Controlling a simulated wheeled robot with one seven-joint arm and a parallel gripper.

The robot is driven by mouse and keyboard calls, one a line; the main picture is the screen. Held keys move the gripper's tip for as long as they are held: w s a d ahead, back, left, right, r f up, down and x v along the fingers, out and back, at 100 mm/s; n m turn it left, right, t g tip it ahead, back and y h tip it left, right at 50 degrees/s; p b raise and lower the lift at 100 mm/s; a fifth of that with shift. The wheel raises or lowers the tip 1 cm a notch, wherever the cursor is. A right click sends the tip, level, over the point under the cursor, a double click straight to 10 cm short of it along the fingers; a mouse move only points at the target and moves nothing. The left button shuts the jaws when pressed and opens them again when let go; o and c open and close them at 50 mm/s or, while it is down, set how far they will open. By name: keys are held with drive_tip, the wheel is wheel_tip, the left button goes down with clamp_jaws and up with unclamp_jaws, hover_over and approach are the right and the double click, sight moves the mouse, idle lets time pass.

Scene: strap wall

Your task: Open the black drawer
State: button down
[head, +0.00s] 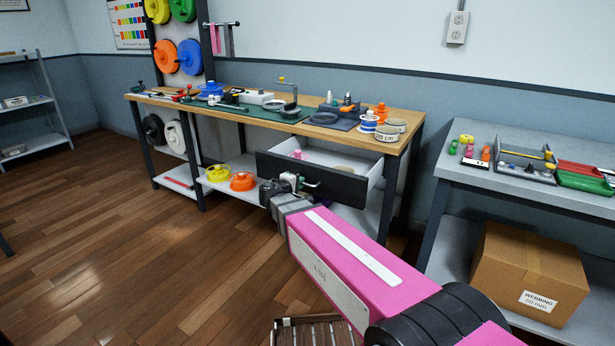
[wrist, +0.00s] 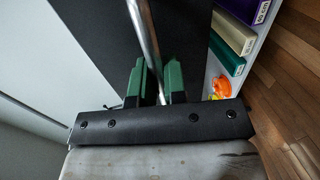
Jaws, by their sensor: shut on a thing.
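The black drawer (head: 318,180) sits under the right part of the wooden workbench and stands pulled out, with its pale inside and a few items showing. Its dark front also fills the upper middle of the wrist view (wrist: 92,35). My gripper (head: 291,184) is at the drawer front. In the wrist view my gripper (wrist: 159,85) has its green fingers on either side of the drawer's metal bar handle (wrist: 143,30), shut on it. The head view shows one end of the handle (head: 312,184) beside my gripper; the rest is hidden by it.
The wooden workbench (head: 400,118) carries tools, a green mat and spools. Yellow and orange spools (head: 243,181) lie on its lower shelf. A grey table (head: 462,172) stands at right, with a cardboard box (head: 527,275) below. The wooden floor (head: 150,255) at left is clear.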

drive_tip(key=shift+f+v, duration=0.2)
drive_tip(key=shift+v, duration=0.85)
drive_tip(key=shift+f+v, duration=0.25)
drive_tip(key=shift+v, duration=0.8)
drive_tip(key=shift+s, duration=0.1)
drive_tip(key=c, duration=1.2)
unclamp_jaws()
drive_tip(key=v, duration=1.1)
drive_tip(key=shift+d+f, duration=0.1)
